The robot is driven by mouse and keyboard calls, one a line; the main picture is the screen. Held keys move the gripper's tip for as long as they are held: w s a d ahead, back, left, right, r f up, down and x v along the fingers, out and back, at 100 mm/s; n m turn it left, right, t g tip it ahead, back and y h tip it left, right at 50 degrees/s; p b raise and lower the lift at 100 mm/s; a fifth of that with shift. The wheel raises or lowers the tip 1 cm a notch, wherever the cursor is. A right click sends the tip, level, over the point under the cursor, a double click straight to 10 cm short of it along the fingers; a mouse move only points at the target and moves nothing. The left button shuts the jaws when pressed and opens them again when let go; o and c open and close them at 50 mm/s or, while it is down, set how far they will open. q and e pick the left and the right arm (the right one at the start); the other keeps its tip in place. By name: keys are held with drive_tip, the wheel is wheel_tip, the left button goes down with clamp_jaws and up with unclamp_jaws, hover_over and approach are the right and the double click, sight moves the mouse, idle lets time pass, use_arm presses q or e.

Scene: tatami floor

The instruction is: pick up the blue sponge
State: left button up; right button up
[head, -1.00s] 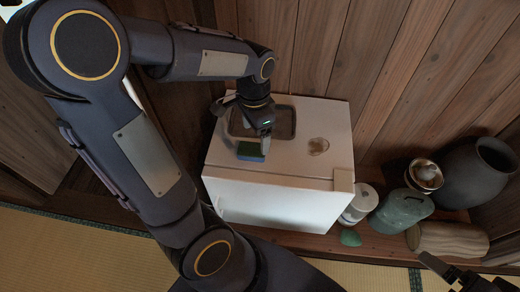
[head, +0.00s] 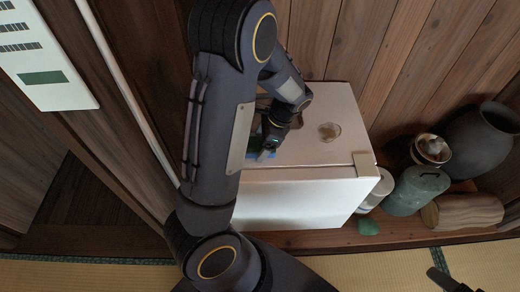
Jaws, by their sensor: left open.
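The blue sponge (head: 254,152) lies on top of the white fridge-like box, near its front edge. Only a small blue part shows; my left arm and gripper hide the rest. My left gripper (head: 266,154) is open and points down right at the sponge. I cannot tell whether its fingers are around the sponge or beside it. Part of my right gripper (head: 446,280) shows at the lower right edge, far from the sponge; its jaw state is unclear.
The white box (head: 300,200) carries a small round dish (head: 329,131) and a dark tray, mostly hidden. A green lump (head: 368,227) lies in front.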

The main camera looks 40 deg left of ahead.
use_arm(q)
drive_tip(key=shift+s+a+f, duration=0.15)
drive_tip(key=shift+f, duration=0.35)
drive_tip(key=shift+f, duration=0.15)
drive_tip(key=c, duration=1)
drive_tip(key=shift+c, duration=0.2)
drive_tip(key=shift+r, duration=0.5)
wheel_tip(320, 180, up, 3)
drive_tip(key=shift+f+p, duration=0.2)
drive_tip(key=shift+p, duration=0.7)
drive_tip(key=s+d+r+p, duration=0.4)
drive_tip(key=d+r, duration=0.5)
drive_tip(key=d, duration=0.4)
drive_tip(key=shift+s+d+r, duration=0.15)
drive_tip(key=shift+s+r, duration=0.2)
drive_tip(key=shift+r, duration=0.05)
